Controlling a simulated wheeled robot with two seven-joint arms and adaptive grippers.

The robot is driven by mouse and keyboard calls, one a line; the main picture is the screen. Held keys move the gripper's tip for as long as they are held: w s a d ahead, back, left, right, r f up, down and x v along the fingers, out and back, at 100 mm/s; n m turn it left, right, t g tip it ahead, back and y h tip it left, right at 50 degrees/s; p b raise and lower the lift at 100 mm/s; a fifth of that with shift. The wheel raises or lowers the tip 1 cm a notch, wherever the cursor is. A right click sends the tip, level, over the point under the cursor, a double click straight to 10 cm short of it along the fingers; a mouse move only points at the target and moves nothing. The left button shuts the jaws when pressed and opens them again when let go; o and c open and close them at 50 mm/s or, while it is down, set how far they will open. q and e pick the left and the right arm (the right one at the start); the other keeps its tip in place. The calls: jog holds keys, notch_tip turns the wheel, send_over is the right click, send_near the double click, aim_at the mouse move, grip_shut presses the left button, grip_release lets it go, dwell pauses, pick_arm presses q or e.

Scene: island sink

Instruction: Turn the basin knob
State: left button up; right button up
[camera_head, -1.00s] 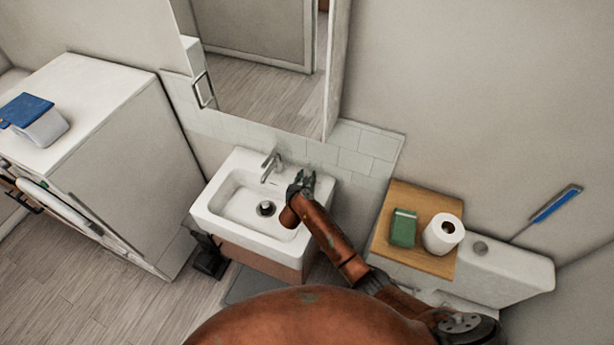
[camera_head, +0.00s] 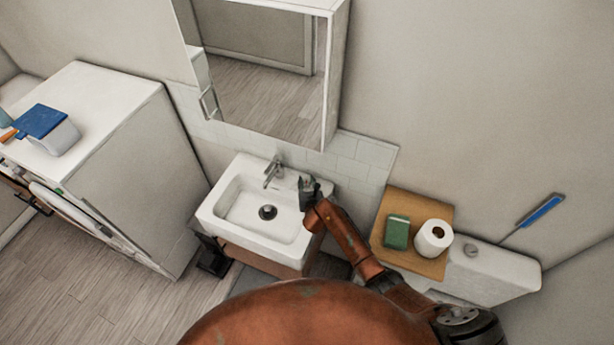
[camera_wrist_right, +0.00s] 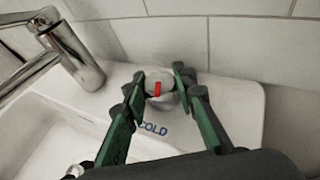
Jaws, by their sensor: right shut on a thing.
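The basin knob (camera_wrist_right: 159,86) is a small pale round knob with a red mark, on the back right corner ledge of the white basin (camera_head: 256,243). Blue lettering reading "COLD" is on the basin beside it. My right gripper (camera_head: 309,184) reaches the basin's right back corner; in the wrist view the gripper (camera_wrist_right: 160,82) has its green-sided fingers shut on the knob, one on each side. In the head view the gripper hides the knob. My left gripper is not in view.
A metal faucet (camera_head: 273,172) stands left of the knob, close to the gripper. A tiled wall (camera_head: 360,160) is right behind the basin, with a mirror cabinet (camera_head: 265,70) above. A wooden board (camera_head: 427,265) with a green box and a paper roll lies to the right.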

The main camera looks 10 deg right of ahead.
jog(key=n+y+p, duration=0.1)
jog(key=p, duration=0.1)
jog(key=n+y+p, duration=0.1)
jog(key=y, duration=0.1)
jog(key=shift+d+r+n+p, duration=0.15)
jog(key=shift+r+n+p, duration=0.1)
jog(key=shift+n+p, duration=0.1)
jog(key=shift+f+n+y+p, duration=0.15)
jog(key=shift+n+y+p, duration=0.35)
jog(key=shift+y, duration=0.2)
jog(key=shift+f+n+g+y, duration=0.1)
jog(key=shift+n+g+y, duration=0.3)
jog(key=shift+n+y, duration=0.55)
jog(key=shift+y, duration=0.05)
jog(key=o, duration=1.2)
jog(key=shift+p, duration=0.3)
